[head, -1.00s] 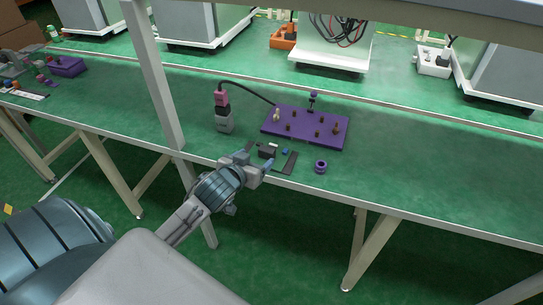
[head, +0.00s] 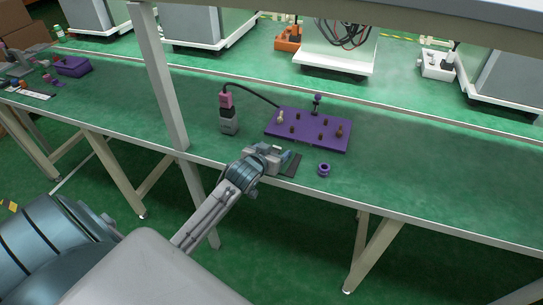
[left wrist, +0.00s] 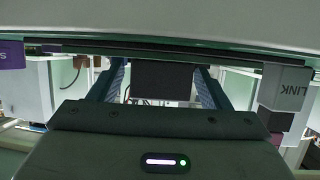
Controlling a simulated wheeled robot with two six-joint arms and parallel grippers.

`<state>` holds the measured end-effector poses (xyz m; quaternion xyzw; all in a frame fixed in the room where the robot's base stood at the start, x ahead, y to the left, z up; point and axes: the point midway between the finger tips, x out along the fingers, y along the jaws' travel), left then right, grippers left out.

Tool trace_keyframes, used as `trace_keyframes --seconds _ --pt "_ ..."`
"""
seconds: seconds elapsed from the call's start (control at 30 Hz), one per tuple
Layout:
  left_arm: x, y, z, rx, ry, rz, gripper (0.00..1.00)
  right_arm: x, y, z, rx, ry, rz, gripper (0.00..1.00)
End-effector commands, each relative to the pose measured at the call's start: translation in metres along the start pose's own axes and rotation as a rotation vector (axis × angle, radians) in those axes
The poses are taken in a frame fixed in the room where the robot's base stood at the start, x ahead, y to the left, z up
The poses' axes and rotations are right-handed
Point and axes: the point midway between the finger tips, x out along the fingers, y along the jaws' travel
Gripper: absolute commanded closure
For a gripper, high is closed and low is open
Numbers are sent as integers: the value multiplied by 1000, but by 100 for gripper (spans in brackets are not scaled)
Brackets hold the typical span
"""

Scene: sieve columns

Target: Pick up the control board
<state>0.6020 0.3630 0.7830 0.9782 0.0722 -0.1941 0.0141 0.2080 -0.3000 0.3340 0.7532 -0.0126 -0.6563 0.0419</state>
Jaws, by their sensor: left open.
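The control board (head: 292,165) is a dark flat board at the front edge of the green bench, partly hidden behind my left gripper (head: 277,155). In the head view, my left gripper is right over the board's left part, low to the bench. In the left wrist view my left gripper (left wrist: 160,84) has its two blue-grey fingers apart, one on each side of a dark block. That block looks like part of the board. I cannot tell whether the fingers touch it. My right gripper is not in view.
A purple pegged plate (head: 310,143) lies behind the board. A small purple ring (head: 324,170) is to its right. A bench post (head: 160,75) rises farther left. The bench's right side is clear.

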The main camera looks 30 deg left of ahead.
Motion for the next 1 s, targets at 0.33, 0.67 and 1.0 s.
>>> trace_keyframes --seconds 0.33,0.67,1.0 --pt "0 0 0 0 0 0 79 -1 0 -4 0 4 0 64" --pt "-2 0 -3 0 0 0 79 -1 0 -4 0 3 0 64" --pt "-22 2 -29 0 -1 0 79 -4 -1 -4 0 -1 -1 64"
